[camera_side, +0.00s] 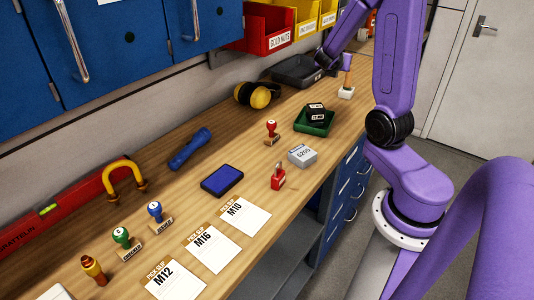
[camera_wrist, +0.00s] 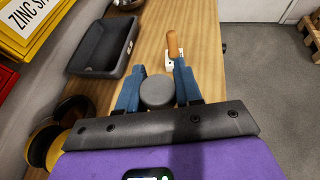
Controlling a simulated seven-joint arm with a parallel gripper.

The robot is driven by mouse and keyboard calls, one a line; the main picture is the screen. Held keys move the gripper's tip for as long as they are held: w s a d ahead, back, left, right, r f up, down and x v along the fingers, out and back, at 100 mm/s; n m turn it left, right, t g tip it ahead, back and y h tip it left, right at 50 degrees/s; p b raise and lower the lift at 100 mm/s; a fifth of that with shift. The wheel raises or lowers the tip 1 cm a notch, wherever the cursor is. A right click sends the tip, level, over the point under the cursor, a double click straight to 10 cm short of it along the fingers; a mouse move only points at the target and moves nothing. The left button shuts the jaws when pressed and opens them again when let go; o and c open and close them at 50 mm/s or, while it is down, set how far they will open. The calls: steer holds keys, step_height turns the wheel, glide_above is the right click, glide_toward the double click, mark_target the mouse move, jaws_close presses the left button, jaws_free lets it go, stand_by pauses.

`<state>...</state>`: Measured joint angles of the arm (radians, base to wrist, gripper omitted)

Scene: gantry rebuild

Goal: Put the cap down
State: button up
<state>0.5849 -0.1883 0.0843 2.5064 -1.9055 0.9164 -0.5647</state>
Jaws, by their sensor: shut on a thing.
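The cap (camera_wrist: 158,92) is a round dark grey disc in the wrist view. It sits between the two blue fingers of my gripper (camera_wrist: 160,80), which is shut on it. The wrist view looks down past it onto the wooden bench (camera_wrist: 150,32); how high the cap is above the bench I cannot tell. In the side view my gripper is at the far end of the bench, small and partly hidden by my own arm, and I cannot make out the cap there.
A dark open tray (camera_wrist: 104,46) lies left of my gripper. A tool with an orange-brown handle (camera_wrist: 172,42) stands just ahead, right. Yellow-and-black ear defenders (camera_side: 257,95), a green tray (camera_side: 314,123), stamps and cards occupy the bench. Bare wood shows between dark tray and handle.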

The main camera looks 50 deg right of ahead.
steer(key=s+a+f+m+g+y, duration=0.4)
steer(key=s+a+m+g+y, duration=0.3)
steer(key=m, duration=0.3)
steer(key=s+a+f+m+g+y, duration=0.4)
steer(key=a+m+g+y, duration=0.2)
steer(key=a+m+g, duration=0.35)
steer(key=w+a+r+m+t+y, duration=0.1)
steer(key=w+a+m+t+y, duration=0.25)
steer(key=a+m+y, duration=0.3)
steer(key=w+a+r+m+t+y, duration=0.2)
steer(key=a+m+t+y, duration=0.35)
steer(key=a+m, duration=0.2)
steer(key=w+a+r+m+t+y, duration=0.1)
steer(key=w+a+r+m+t, duration=0.4)
steer(key=w+r+m+t, duration=0.4)
steer(key=shift+w+a+f, duration=0.1)
steer(key=shift+w+f, duration=0.1)
steer(key=shift+f, duration=3)
steer(key=shift+w+d+f, duration=0.1)
steer(key=shift+w+f, duration=0.15)
steer(key=shift+f, duration=2.9)
steer(key=shift+w+a+f, duration=0.1)
steer(key=shift+w+f, duration=0.1)
steer(key=shift+f, duration=3)
